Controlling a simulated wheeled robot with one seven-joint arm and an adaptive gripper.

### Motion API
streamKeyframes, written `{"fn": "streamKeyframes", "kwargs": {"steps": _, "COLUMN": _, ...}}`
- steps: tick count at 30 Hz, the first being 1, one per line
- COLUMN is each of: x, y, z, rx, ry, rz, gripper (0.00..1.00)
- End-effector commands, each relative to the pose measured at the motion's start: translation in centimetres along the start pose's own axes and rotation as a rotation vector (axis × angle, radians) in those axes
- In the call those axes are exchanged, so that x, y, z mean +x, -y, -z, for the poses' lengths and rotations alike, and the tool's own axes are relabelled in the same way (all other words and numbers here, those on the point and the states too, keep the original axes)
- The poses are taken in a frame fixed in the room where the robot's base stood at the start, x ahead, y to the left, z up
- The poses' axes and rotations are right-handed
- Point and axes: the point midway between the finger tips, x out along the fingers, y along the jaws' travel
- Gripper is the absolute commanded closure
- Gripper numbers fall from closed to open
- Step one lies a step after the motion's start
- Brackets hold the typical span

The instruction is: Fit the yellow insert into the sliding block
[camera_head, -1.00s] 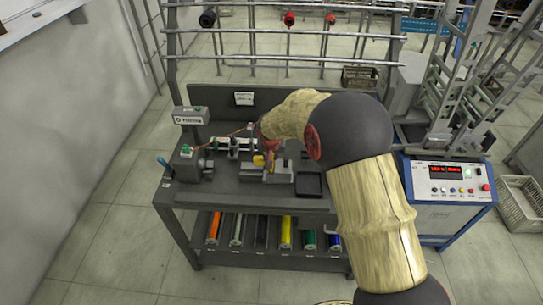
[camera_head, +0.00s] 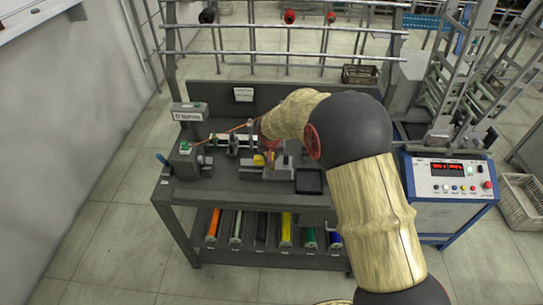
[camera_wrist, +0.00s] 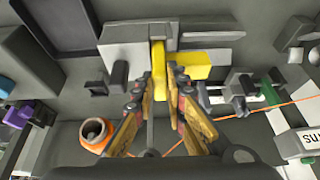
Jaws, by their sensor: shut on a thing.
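The yellow insert (camera_wrist: 158,64) stands between my fingertips in the wrist view, upright in the picture and in line with the slot of a grey block. My gripper (camera_wrist: 160,92) is shut on its near end. The sliding block (camera_wrist: 125,52) is the grey slotted body around the insert's far end; I cannot tell how deep the insert sits. A second yellow part (camera_wrist: 195,66) shows just right of the fingers; whether it joins the insert is unclear. In the head view, a yellow part (camera_head: 258,160) shows on the bench fixture, and my arm hides most of the gripper.
An orange-rimmed cup-like part (camera_wrist: 95,132) is left of my fingers. An orange thread (camera_head: 225,131) runs from the left unit toward the fixture. A dark tray (camera_head: 309,181) lies right of the fixture. Coloured rolls (camera_head: 286,229) fill the lower shelf.

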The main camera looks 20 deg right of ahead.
Motion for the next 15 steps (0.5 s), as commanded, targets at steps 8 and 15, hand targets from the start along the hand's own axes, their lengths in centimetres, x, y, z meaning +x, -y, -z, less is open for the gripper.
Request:
{"fn": "streamKeyframes", "kwargs": {"steps": 8, "x": 1.07, "y": -0.02, "z": -0.48, "rx": 0.0, "ry": 0.0, "rz": 0.0, "gripper": 1.0}}
{"fn": "streamKeyframes", "kwargs": {"steps": 15, "x": 1.2, "y": -0.02, "z": -0.52, "rx": 0.0, "ry": 0.0, "rz": 0.0, "gripper": 1.0}}
